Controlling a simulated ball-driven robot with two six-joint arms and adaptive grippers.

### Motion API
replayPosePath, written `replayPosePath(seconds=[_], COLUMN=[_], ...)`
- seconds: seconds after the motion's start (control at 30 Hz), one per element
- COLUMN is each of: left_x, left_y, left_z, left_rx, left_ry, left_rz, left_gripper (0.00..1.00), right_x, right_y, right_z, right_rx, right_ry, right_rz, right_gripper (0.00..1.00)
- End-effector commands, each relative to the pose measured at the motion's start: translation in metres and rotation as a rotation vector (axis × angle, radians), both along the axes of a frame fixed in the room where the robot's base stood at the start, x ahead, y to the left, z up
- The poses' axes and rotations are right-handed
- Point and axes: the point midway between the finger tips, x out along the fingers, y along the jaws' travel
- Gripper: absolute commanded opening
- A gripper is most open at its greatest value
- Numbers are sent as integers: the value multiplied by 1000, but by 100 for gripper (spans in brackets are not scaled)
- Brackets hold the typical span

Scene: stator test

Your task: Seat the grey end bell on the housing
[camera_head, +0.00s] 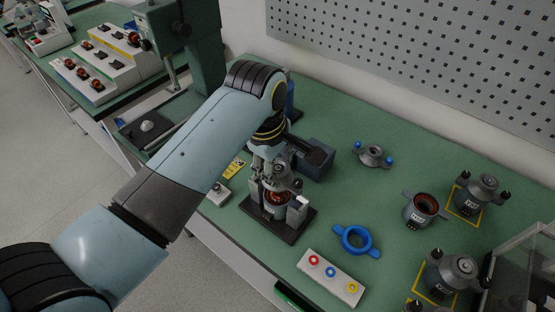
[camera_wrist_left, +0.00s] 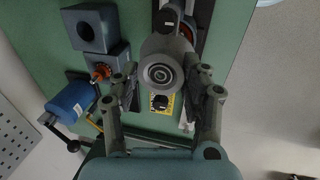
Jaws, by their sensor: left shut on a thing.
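The grey end bell (camera_head: 283,171) is held in my left gripper (camera_head: 270,160), just above the housing. In the left wrist view the round grey end bell (camera_wrist_left: 160,74) lies between the two fingers of the gripper (camera_wrist_left: 165,90). The housing (camera_head: 277,199) shows copper-orange windings at its open top and stands in a dark clamp fixture (camera_head: 271,223) with light uprights. The end bell and gripper partly hide it. In the wrist view only a bit of an orange-ringed part shows behind the end bell. Whether end bell and housing touch, I cannot tell.
A second end bell with blue knobs (camera_head: 373,155) lies behind, to the right. A blue ring with handles (camera_head: 355,240) and a button box (camera_head: 331,277) are nearer. An open stator (camera_head: 424,209) and assembled motors (camera_head: 477,191) stand at right. A dark grey block (camera_head: 316,155) is close behind the fixture.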

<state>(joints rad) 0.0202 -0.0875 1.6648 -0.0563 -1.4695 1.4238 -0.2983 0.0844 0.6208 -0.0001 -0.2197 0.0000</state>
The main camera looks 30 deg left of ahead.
Motion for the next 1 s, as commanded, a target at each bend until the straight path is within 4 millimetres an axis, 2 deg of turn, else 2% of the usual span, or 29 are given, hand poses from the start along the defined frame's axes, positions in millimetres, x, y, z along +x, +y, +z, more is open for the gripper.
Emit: replayPosePath(seconds=[0.27, 1.0], left_x=[0, 0], left_y=[0, 0], left_z=[-1, -33], left_rx=[0, 0], left_ry=[0, 0], left_rz=[0, 0], left_gripper=[5, 5], right_x=[-1, -3], right_y=[0, 7], right_z=[-1, -9], right_rx=[0, 8], right_ry=[2, 4], right_rz=[0, -2], right_gripper=[32, 32])
